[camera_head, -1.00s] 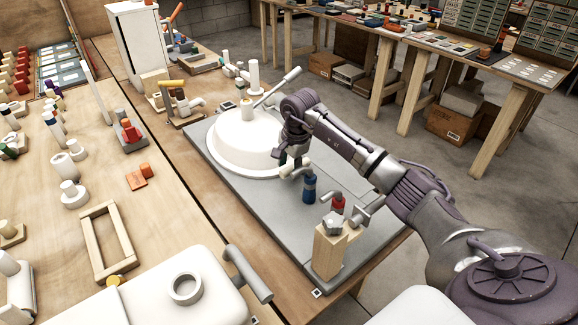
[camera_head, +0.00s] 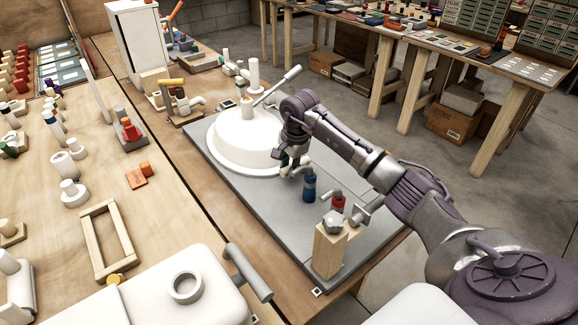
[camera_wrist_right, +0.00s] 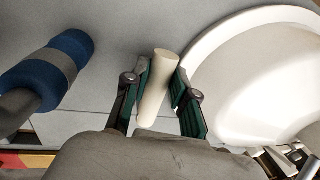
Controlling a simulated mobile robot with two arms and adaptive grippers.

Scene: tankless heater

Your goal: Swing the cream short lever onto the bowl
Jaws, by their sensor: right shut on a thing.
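The cream short lever (camera_wrist_right: 155,88) stands between the green-padded fingers of my right gripper (camera_wrist_right: 163,80) in the right wrist view. The gripper is shut on it, and its free end sticks out past the fingers. The white bowl (camera_wrist_right: 232,88) is right beside the gripper in that view, its curved rim close to the right finger. In the head view my right gripper (camera_head: 290,164) is low at the right edge of the round white bowl (camera_head: 238,141). There the lever is mostly hidden by the gripper. My left gripper is not in view.
A blue-gripped handle (camera_head: 309,187) stands close to my right gripper and also shows in the wrist view (camera_wrist_right: 58,70). A red-topped valve (camera_head: 338,204) and a wooden block (camera_head: 328,250) stand nearer on the grey board (camera_head: 260,215). A long grey lever (camera_head: 280,85) rises above the bowl.

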